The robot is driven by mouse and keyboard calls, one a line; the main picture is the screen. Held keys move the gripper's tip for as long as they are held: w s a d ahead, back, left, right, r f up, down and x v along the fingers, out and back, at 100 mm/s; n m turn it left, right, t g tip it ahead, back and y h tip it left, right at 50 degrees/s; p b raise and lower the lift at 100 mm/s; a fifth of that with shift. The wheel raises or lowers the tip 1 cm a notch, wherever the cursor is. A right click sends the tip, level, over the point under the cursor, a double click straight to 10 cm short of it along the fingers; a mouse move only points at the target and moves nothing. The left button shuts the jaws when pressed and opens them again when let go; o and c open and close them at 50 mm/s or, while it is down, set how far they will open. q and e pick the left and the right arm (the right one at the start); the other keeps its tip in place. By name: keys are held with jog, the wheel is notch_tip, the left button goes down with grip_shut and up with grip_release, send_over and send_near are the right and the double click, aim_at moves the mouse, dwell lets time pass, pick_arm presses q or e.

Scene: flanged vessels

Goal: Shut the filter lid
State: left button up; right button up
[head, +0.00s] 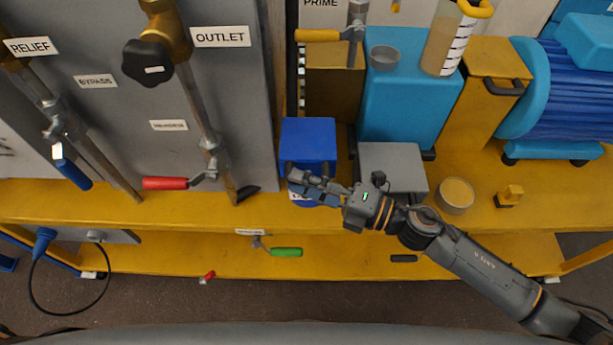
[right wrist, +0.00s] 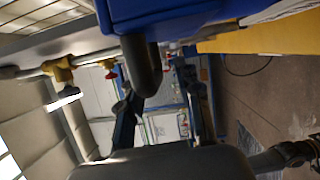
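A blue box-shaped part (head: 308,137) stands on the yellow bench in the head view, and I take it for the filter lid. In the right wrist view a blue body (right wrist: 175,12) fills the top, with a dark rounded handle (right wrist: 141,68) hanging from it. My right gripper (head: 298,182) is at the front of the blue part. Its fingers (right wrist: 160,105) stand apart in the right wrist view, with the handle showing near the gap. I cannot tell whether they touch it. The gripper hides the lower front of the part. My left gripper is not in view.
A grey box (head: 393,165) stands right of the blue part, before a teal block (head: 408,105). A round tan cup (head: 455,194) is further right. A red-handled valve (head: 166,183) is at left, and a green handle (head: 286,252) is on the lower shelf.

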jog(key=shift+w+d+r, duration=0.1)
jog(key=shift+w+r, duration=0.05)
jog(key=shift+r, duration=0.05)
jog(key=v, duration=1.2)
jog(key=shift+f, duration=0.1)
dwell(0.4)
